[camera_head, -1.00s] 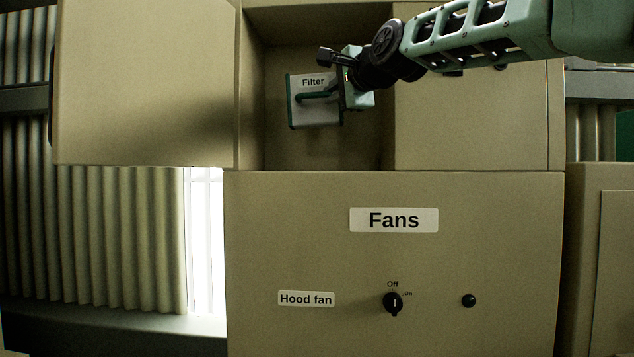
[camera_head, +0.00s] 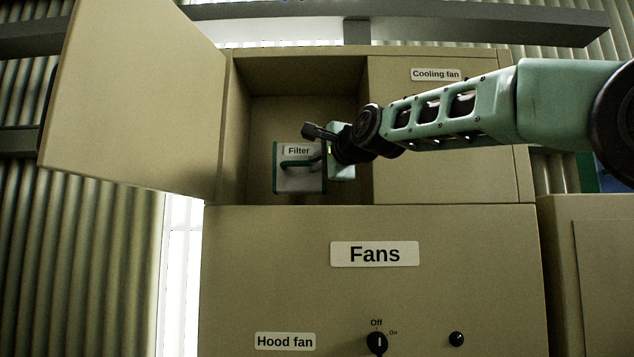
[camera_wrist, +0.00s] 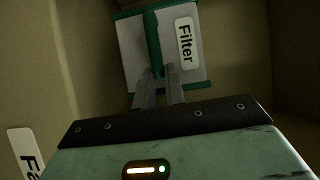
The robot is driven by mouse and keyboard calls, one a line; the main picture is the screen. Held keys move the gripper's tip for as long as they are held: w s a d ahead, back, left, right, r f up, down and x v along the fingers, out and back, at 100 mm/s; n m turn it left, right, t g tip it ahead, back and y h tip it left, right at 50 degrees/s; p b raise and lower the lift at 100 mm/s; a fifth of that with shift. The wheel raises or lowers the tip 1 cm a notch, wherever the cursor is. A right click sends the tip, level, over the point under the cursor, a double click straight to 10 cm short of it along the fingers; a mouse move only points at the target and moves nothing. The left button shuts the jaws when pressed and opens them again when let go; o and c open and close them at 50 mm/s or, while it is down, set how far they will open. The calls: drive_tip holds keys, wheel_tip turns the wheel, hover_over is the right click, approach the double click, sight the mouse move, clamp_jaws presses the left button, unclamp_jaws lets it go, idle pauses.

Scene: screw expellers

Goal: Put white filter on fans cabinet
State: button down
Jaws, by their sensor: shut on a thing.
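The white filter (camera_head: 298,178) has green edges, a green handle and a "Filter" label. It is inside the open upper compartment of the fans cabinet (camera_head: 290,235), close to the compartment's floor; I cannot tell whether it touches it. My gripper (camera_head: 318,161) reaches in from the right and is shut on the filter's green handle. In the wrist view the filter (camera_wrist: 135,52) is ahead of the fingers (camera_wrist: 158,84), which close on the lower end of the handle. Part of the filter's right side is hidden by my gripper in the head view.
The compartment's door (camera_head: 135,100) stands open to the left. A closed "Cooling fan" panel (camera_head: 430,95) is right of the opening, behind my arm. Below are the "Fans" label (camera_head: 374,254), a knob (camera_head: 377,342) and a black button (camera_head: 456,339). Another cabinet (camera_head: 590,270) stands at right.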

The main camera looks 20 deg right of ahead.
sight(307, 182)
drive_tip(key=shift+f+b, duration=0.35)
drive_tip(key=shift+f, duration=1.3)
drive_tip(key=shift+f, duration=0.15)
drive_tip(key=c, duration=1.5)
unclamp_jaws()
drive_tip(key=shift+o, duration=0.2)
drive_tip(key=b+v, duration=0.5)
drive_tip(key=v, duration=0.7)
